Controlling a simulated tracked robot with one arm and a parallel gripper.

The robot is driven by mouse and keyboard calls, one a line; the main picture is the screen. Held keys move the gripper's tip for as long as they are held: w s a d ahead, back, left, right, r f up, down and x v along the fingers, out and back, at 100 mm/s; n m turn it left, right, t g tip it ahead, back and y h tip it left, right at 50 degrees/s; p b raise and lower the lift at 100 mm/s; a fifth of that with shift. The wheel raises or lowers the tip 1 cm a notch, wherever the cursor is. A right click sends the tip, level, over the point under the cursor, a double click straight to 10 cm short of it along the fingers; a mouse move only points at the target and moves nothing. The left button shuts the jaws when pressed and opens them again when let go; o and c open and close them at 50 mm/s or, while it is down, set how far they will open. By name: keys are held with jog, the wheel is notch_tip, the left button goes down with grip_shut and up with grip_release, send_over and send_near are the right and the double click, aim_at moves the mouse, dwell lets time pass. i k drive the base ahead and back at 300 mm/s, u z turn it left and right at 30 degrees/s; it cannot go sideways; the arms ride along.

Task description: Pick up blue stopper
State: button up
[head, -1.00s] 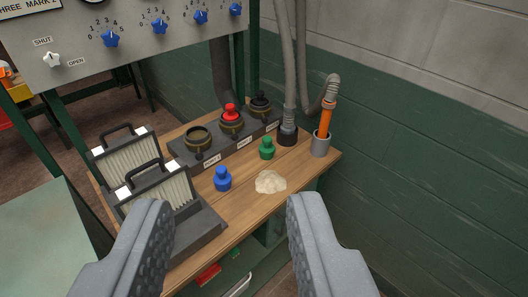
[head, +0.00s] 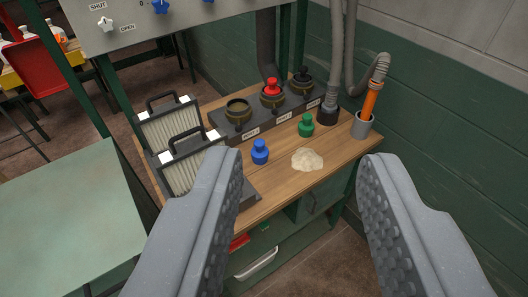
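The blue stopper (head: 260,152) stands upright on the wooden bench (head: 285,190), to the right of the filter panels and left of a pale powder heap. My gripper (head: 298,190) is open and empty, its two grey ridged fingers wide apart in the foreground. The stopper is beyond the fingers, close in the picture to the left fingertip, with no contact visible. A green stopper (head: 306,125) stands behind and to the right of it.
The powder heap (head: 307,160) lies right of the blue stopper. Two filter panels (head: 185,172) stand at left. A dark port block (head: 270,112) behind holds a red stopper (head: 271,87) and a black one (head: 302,75). An orange-handled tool (head: 370,100) stands in a grey cup at right.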

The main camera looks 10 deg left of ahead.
aim_at(260, 153)
jog(key=k, duration=0.6)
jog(key=z, duration=0.3)
jog(key=i, duration=2.2)
jog(key=u, duration=0.85)
